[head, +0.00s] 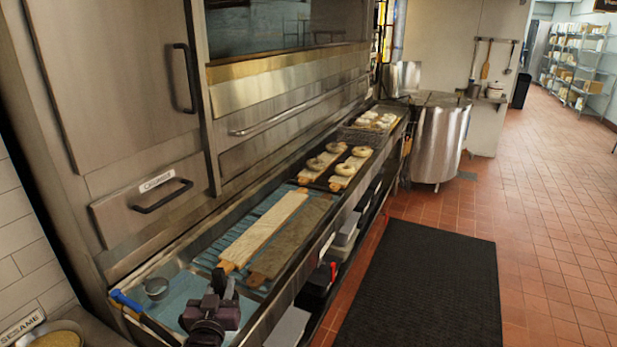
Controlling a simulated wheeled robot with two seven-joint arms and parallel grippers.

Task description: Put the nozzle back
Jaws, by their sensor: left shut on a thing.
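My left gripper (224,284) is at the bottom of the head view, over the near end of the long steel trough (165,268). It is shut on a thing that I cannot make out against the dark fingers. A slim blue piece that looks like a spray nozzle (126,301) lies at the trough's near left rim, to the left of my gripper and apart from it. I cannot tell whether a hose joins it. My right gripper is not in view.
A pale board (268,228) and a grey-brown board (293,237) lie in the trough, handles near my gripper. Bagels on boards (310,172) lie farther back. A steel kettle (439,142) stands beyond. A black mat (425,290) covers open floor.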

